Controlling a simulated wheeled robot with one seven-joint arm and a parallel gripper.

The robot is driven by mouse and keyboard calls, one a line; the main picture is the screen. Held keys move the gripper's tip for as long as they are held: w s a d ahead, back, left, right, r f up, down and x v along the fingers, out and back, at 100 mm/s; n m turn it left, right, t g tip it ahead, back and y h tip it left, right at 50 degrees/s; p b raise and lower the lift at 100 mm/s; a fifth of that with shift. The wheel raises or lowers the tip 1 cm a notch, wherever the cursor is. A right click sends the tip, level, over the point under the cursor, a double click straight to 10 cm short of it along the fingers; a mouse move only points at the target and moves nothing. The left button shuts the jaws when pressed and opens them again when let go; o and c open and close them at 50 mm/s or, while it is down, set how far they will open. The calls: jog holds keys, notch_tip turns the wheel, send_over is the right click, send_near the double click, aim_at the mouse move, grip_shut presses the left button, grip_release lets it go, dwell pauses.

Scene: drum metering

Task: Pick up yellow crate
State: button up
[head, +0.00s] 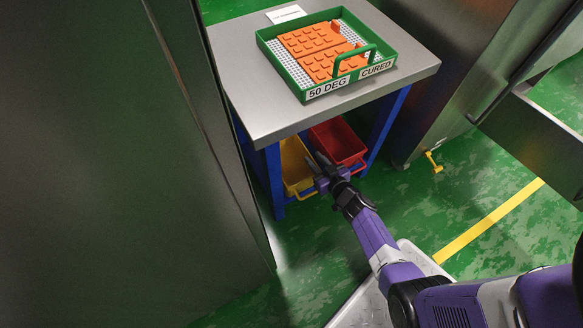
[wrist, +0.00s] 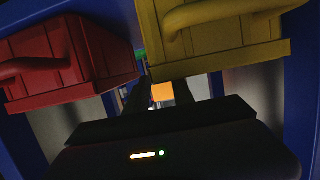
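The yellow crate (head: 293,168) sits on the left under the table in the head view, beside the red crate. In the wrist view the yellow crate (wrist: 215,42) fills the upper right, with its yellow handle (wrist: 235,12) at the top edge. My gripper (head: 316,160) reaches in front of the crates, overlapping the yellow crate's right side in the head view. Its fingers are apart with nothing seen between them. In the wrist view my gripper (wrist: 160,95) points toward the gap between the two crates; whether it touches the yellow crate cannot be told.
The red crate (head: 338,142) stands close on the right. Blue table legs (head: 275,180) flank the crates. On the grey tabletop (head: 260,115) is a green tray (head: 290,77) with orange moulded blocks. A dark metal cabinet (head: 110,170) stands left. Green floor is open in front.

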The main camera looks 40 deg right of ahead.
aim_at(311, 157)
jog(key=b+x, duration=0.2)
jog(key=x, duration=0.1)
jog(key=shift+w+f, duration=0.25)
jog(key=shift+f, duration=0.05)
grip_shut()
jog(key=shift+r, duration=0.1)
dwell(1.1)
